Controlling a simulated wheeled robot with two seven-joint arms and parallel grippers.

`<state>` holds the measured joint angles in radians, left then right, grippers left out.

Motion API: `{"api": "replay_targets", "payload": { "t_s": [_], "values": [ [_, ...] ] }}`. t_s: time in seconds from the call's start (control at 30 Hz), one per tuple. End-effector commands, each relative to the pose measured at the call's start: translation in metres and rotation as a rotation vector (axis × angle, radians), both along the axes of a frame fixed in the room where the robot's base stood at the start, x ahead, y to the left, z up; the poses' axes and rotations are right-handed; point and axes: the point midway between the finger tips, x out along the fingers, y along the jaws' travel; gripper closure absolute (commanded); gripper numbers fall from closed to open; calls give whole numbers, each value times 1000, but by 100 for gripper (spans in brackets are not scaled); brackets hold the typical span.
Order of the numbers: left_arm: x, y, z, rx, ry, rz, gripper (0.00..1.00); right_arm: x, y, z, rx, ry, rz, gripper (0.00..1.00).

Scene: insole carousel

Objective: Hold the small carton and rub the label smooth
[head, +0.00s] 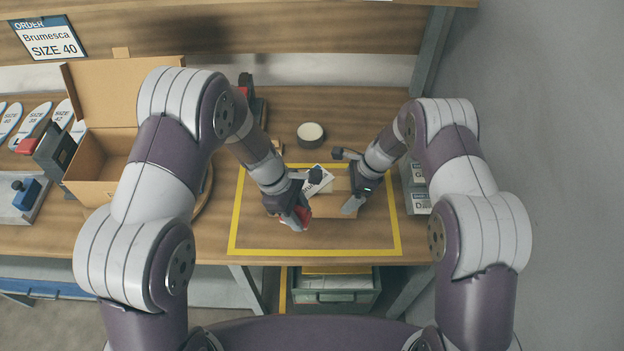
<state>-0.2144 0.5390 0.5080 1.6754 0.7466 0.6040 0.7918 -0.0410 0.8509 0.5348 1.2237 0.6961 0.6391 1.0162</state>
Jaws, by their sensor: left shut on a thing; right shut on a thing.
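The small brown carton (333,211) lies inside the yellow taped rectangle on the bench. A white label (318,182) with dark print shows at its upper left. My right gripper (351,206) is shut on the carton's right side. My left gripper (297,222) is shut on a small red tool (304,214) beside the carton's left end. My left gripper hides most of the tool, and I cannot tell if the tool touches the carton or label.
An open cardboard box (95,190) stands at the left, near several insoles (38,120). A dark round tin with a pale top (311,134) stands behind the taped rectangle (315,252). Small labelled boxes (419,203) are at the right. The rectangle's front strip is clear.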

Motion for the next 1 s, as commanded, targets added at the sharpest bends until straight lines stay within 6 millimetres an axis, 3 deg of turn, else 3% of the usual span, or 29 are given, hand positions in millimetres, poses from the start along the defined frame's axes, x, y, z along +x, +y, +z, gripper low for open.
{"api": "replay_targets", "payload": {
  "t_s": [1.0],
  "values": [
    [-1,0,-10,0,0,0,91,0,0,0,0,0,0,47]
  ]
}}
